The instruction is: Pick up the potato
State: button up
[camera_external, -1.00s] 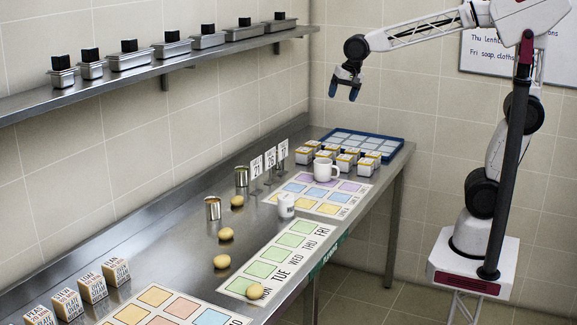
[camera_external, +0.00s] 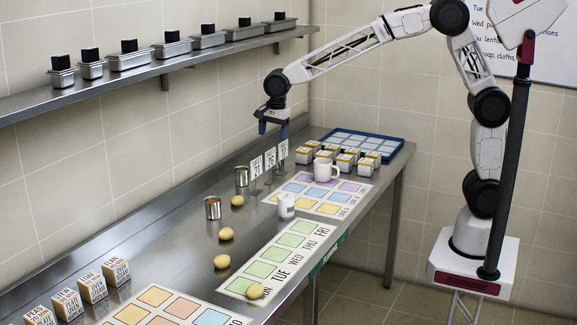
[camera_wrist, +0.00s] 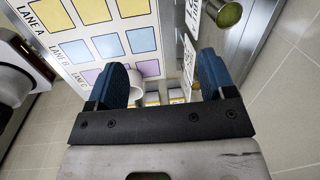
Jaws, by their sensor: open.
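Several potatoes lie on the steel counter in the external view: one near the tins (camera_external: 237,202), one in the middle (camera_external: 226,234), one nearer the front (camera_external: 221,262), and one (camera_external: 255,291) at the corner of the green day mat. No potato shows in the wrist view. My gripper (camera_external: 272,127) is open and empty, pointing down above the far part of the counter, beyond the potatoes and near the number cards. Its blue fingers also show in the wrist view (camera_wrist: 163,84), apart with nothing held between them.
Open tins (camera_external: 213,208) stand beside the potatoes. Upright number cards (camera_external: 270,162), a white mug (camera_external: 325,169), a white cup (camera_external: 286,205), several boxes (camera_external: 345,162) and a blue tray (camera_external: 398,146) occupy the far end. A wall shelf (camera_external: 120,77) runs along the left.

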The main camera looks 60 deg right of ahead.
aim_at(237, 197)
jog(key=w+a+f+m, duration=0.1)
jog(key=w+a+f, duration=0.1)
jog(key=a+f, duration=0.2)
jog(key=w+a+f+m+g, duration=0.1)
jog(key=w+a+f+m, duration=0.1)
jog(key=f, duration=0.4)
jog(key=w+a+f+m, duration=0.2)
jog(key=w+a+f, duration=0.2)
jog(key=a+f, duration=0.1)
jog(key=shift+w+a, duration=0.1)
jog(key=shift+a, duration=0.7)
jog(key=shift+f, duration=0.1)
jog(key=shift+f, duration=1.2)
jog(key=shift+f, duration=0.1)
jog(key=shift+f, duration=2.55)
jog(key=shift+c, duration=0.2)
jog(key=c, duration=1)
